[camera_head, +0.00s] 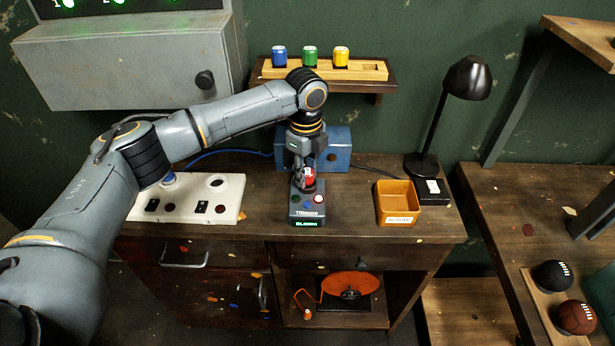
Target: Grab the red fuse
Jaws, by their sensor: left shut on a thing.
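The red fuse (309,179) is between the fingers of my left gripper (304,172), just above a small grey tester box (306,208) on the workbench. The left gripper points down and is shut on the fuse. The gripper fingers cover part of the fuse, and I cannot tell whether its lower end touches the tester box. My right gripper is not in view.
A wall shelf (384,88) carries a wooden rack with blue (279,56), green (310,56) and yellow (341,56) fuses and an empty-looking slot at right. A white panel (232,190), blue box (338,152), SCRAP tray (398,219) and black lamp (424,165) stand on the bench.

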